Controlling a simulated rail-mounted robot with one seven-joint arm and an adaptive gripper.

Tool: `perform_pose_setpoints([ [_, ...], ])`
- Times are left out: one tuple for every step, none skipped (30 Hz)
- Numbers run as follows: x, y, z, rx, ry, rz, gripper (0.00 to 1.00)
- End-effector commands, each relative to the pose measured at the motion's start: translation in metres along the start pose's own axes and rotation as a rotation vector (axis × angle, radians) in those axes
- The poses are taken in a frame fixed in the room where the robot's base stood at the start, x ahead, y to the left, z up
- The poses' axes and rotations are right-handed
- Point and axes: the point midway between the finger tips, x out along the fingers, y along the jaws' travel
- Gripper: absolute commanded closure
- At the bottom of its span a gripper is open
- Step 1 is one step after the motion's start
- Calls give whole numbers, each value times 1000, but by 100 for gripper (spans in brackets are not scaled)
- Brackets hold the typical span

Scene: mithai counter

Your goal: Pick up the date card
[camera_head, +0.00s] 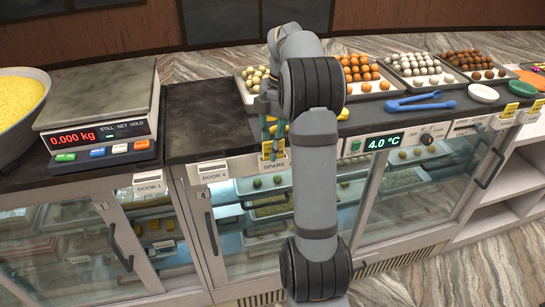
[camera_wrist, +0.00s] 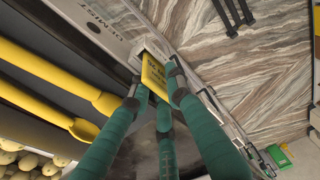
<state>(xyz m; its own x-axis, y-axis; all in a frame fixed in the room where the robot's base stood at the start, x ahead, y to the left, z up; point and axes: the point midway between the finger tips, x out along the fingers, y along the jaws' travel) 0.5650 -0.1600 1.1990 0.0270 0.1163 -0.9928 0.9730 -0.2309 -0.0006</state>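The yellow date card (camera_wrist: 153,76) with dark print stands near the tips of my gripper's green fingers in the wrist view. In the head view the yellow card (camera_head: 267,149) is at the counter's front edge, just above the label marked SPARE (camera_head: 273,167). My gripper (camera_head: 270,128) reaches down over it from above, partly hidden by my arm. In the wrist view my gripper's fingertips (camera_wrist: 155,88) are around the card's lower part, spaced apart. I cannot tell whether they press on it. The card's lower end is hidden among the fingers.
A scale (camera_head: 100,110) and a bowl of yellow grains (camera_head: 18,105) stand at left. Trays of sweets (camera_head: 362,78) and blue tongs (camera_head: 420,102) lie behind and to the right. Other yellow cards (camera_head: 508,112) line the front edge at right. Glass-door cabinets are below.

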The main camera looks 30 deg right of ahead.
Motion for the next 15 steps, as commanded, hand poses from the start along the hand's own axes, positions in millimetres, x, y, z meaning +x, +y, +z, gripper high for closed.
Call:
perform_pose_setpoints([
  [0,0,0,1,0,1,83],
  [0,0,0,0,0,1,83],
  [-1,0,0,0,0,1,83],
  [-1,0,0,0,0,0,83],
  [-1,0,0,0,0,0,84],
  [-1,0,0,0,0,0,86],
  [-1,0,0,0,0,0,88],
  [-1,0,0,0,0,0,90],
  [-1,0,0,-1,0,0,92],
  [-1,0,0,-1,0,0,94],
  [-1,0,0,-1,0,0,96],
  [-1,0,0,-1,0,0,98],
  [-1,0,0,-1,0,0,100],
  [-1,0,0,-1,0,0,100],
  [-1,0,0,-1,0,0,100],
])
